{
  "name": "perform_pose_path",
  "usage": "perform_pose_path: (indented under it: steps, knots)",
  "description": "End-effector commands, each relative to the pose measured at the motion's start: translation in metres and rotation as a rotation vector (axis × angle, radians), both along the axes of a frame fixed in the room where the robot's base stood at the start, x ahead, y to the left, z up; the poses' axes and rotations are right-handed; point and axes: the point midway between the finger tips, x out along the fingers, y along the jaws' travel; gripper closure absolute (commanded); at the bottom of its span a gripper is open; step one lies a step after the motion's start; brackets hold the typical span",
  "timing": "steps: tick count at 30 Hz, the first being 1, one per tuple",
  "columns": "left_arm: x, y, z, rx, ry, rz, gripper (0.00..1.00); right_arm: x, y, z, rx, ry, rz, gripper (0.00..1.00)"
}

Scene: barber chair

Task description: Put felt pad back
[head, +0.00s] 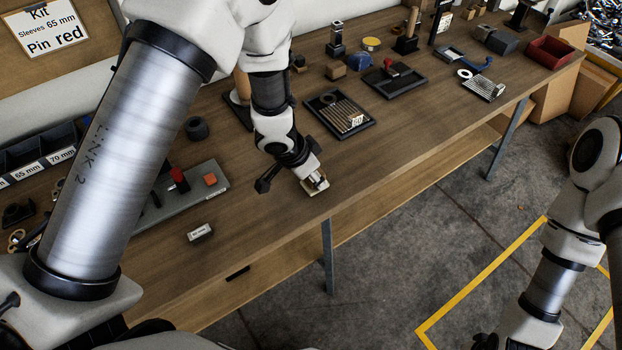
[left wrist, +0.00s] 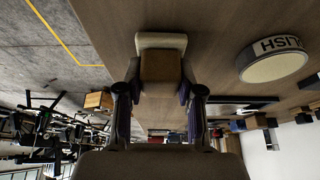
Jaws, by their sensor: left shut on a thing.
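My left gripper (head: 313,180) is low over the front part of the workbench, shut on a small felt pad (head: 318,190). In the left wrist view the fingers of the left gripper (left wrist: 160,88) close on a brown block-like part, with the pale cream part of the felt pad (left wrist: 161,41) beyond it. I cannot tell whether the pad touches the bench top. My right gripper (head: 487,342) shows only in part at the bottom edge, away from the bench; its jaws are unclear.
The wooden bench (head: 270,225) is bare around the left gripper. A round lettered tin (left wrist: 272,62) shows in the left wrist view.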

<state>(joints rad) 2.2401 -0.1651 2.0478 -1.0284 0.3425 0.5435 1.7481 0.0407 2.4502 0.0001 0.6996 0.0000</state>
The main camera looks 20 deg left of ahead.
Motion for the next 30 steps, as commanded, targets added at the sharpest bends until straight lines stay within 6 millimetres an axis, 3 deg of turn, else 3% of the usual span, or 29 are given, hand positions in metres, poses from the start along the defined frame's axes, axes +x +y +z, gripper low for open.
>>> perform_pose_path:
  steps: [4,5,6,7,15,19,30]
  knots:
    - [0.0,0.0,0.002,-0.001,-0.001,0.001,0.96,0.001,0.0,0.003,0.0,-0.003,0.001,0.6]
    - [0.0,0.0,0.002,-0.001,-0.001,0.001,0.56,0.001,0.0,0.003,0.0,-0.003,0.001,0.6]
    - [0.0,0.0,0.002,0.0,0.0,0.001,0.42,0.001,0.0,0.003,0.0,-0.003,0.001,0.6]
    - [0.0,0.0,0.002,0.0,0.0,0.001,0.38,0.001,0.0,0.003,0.0,-0.003,0.001,0.6]
    - [0.0,0.0,0.003,-0.001,-0.001,0.001,0.38,0.001,0.0,0.003,0.0,-0.002,0.001,0.6]
    - [-0.002,0.002,0.012,0.0,-0.001,0.001,0.38,0.001,0.0,0.006,0.0,-0.002,0.001,0.6]
    - [-0.03,0.023,0.095,-0.002,-0.002,0.002,0.38,0.001,0.0,0.035,0.0,-0.003,0.001,0.6]
